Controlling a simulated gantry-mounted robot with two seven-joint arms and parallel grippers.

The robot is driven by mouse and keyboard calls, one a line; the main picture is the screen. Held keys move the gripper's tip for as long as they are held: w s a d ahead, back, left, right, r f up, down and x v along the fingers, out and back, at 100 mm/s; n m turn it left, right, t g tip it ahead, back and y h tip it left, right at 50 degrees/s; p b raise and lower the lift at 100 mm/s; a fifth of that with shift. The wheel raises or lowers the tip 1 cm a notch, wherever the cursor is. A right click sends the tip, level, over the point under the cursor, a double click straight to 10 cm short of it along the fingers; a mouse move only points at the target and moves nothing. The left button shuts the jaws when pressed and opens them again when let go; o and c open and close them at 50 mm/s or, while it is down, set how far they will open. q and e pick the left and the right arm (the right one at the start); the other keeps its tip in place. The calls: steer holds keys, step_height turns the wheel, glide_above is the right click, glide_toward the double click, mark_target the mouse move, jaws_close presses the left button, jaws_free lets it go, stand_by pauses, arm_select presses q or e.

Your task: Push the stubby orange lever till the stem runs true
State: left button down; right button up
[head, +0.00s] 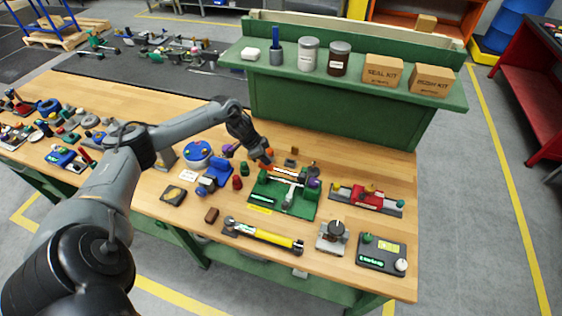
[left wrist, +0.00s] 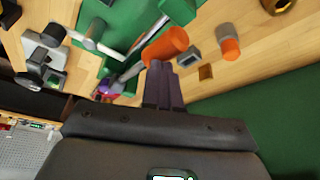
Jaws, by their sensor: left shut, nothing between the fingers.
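The green valve fixture (head: 300,208) stands on the wooden bench, with a pale grey stem (head: 289,194) across it. It also shows at the top of the left wrist view (left wrist: 118,12). A stubby orange lever (left wrist: 165,47) lies at the fixture's edge, just beyond my fingertips in the left wrist view. My left gripper (head: 266,158) is at the fixture's back left corner. Its dark fingers (left wrist: 161,68) are shut and empty, with tips close to the lever; I cannot tell whether they touch. The gripper partly hides the lever in the head view. My right gripper is not in view.
A blue fixture (head: 215,174) stands left of the valve. A yellow cylinder (head: 265,236) lies in front, and a red fixture (head: 367,196) sits to the right. A grey-and-orange piece (left wrist: 229,43) stands near the lever. The green shelf (head: 335,118) rises behind.

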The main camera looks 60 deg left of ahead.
arm_select(q)
steer(key=shift+f, duration=0.6)
steer(key=shift+f+b, duration=0.4)
steer(key=shift+f, duration=0.1)
stand_by(0.3)
steer(key=shift+f, duration=0.1)
stand_by(0.7)
steer(key=r+p, duration=0.2)
steer(key=d+r+p, duration=0.1)
steer(key=r+p, duration=0.2)
steer(key=w+r+p, duration=0.1)
steer(key=r+p, duration=0.1)
steer(key=shift+d+r, duration=0.2)
steer(key=shift+w+d+r+p, duration=0.15)
steer(key=shift+r+p, duration=0.35)
steer(key=shift+p, duration=0.15)
steer(key=shift+w+d+r+p, duration=0.1)
steer(key=shift+r+p, duration=0.4)
steer(key=shift+p, duration=0.15)
